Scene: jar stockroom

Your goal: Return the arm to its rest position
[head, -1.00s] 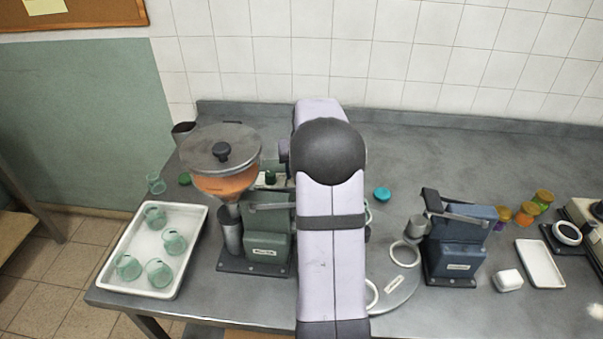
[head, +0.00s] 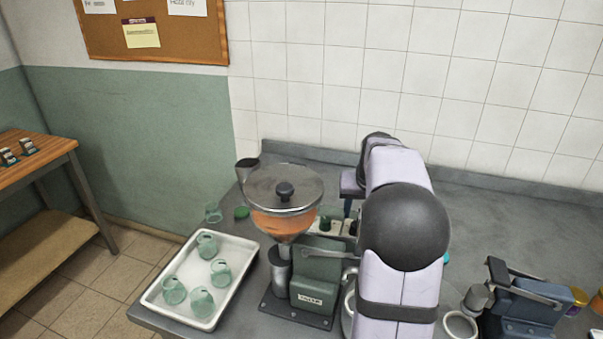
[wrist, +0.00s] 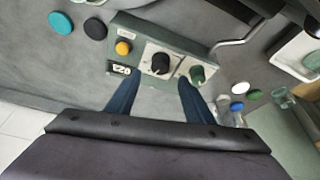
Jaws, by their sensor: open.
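My gripper (wrist: 160,105) shows in the wrist view as two blue fingers set apart, with nothing between them. Beyond the fingertips is a green control box with a yellow button (wrist: 123,48), a black knob (wrist: 160,64) and a green knob (wrist: 197,74). In the head view my arm rises in front of the bench and bends over to the left at the back.
A white tray (head: 238,290) with several green glass jars stands at the left bench end. One jar (head: 213,212) stands behind it by a green lid (head: 242,212). A blue machine (head: 525,300) is at right. A wooden shelf (head: 40,152) stands left, off the bench.

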